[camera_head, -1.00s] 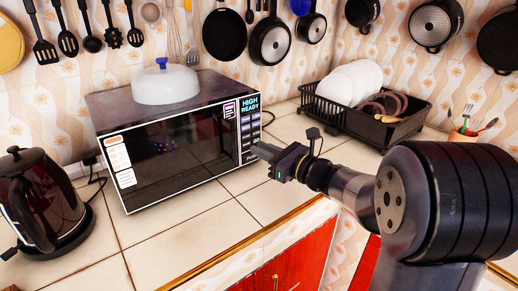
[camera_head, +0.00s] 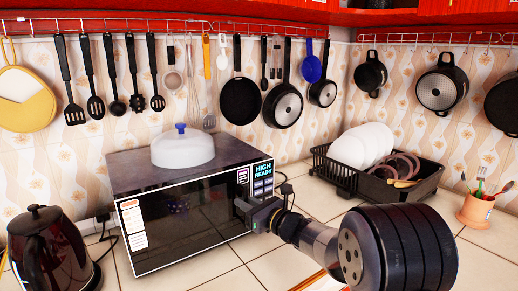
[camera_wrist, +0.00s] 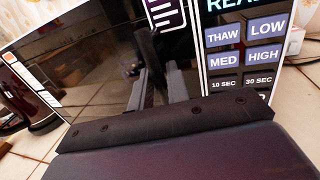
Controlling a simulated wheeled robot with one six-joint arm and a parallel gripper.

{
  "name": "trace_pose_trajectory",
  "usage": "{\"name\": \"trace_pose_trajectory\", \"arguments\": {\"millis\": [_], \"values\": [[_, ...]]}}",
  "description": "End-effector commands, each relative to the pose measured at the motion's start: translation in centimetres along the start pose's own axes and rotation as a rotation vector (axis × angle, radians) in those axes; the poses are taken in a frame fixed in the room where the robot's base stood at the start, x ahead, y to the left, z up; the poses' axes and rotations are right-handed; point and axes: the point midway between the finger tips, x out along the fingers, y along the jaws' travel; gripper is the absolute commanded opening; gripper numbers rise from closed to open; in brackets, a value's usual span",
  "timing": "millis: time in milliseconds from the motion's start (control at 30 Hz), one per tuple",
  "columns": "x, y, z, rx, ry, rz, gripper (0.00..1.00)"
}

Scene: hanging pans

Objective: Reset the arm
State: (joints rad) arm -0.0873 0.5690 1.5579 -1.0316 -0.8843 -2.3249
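My gripper (camera_head: 244,207) is in front of the right part of the microwave (camera_head: 190,226), near its control panel. In the wrist view, my gripper's two fingers (camera_wrist: 158,86) stand apart with a narrow gap between them. A dark upright shape shows beyond the gap; I cannot tell whether it is a handle or a reflection in the door. No held object is visible. The microwave door looks closed. Its panel (camera_wrist: 248,55) shows buttons such as THAW, LOW, MED and HIGH to the right of the fingers.
A white lid with a blue knob (camera_head: 182,148) sits on the microwave. A dish rack (camera_head: 350,178) with plates and a utensil pot (camera_head: 476,211) stand at the right. Pans (camera_head: 240,101) and utensils hang along the wall.

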Motion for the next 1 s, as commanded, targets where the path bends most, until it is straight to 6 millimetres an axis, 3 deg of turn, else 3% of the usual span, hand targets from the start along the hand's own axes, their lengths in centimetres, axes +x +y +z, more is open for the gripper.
{"name": "trace_pose_trajectory", "arguments": {"millis": [567,900,1000], "values": [[-0.8,0.3,-0.1,0.0,0.0,-0.024,0.16],[0.4,-0.3,-0.3,-0.002,0.002,0.02,0.16],[-1.6,-0.4,-0.1,-0.001,0.001,0.016,0.16]]}}
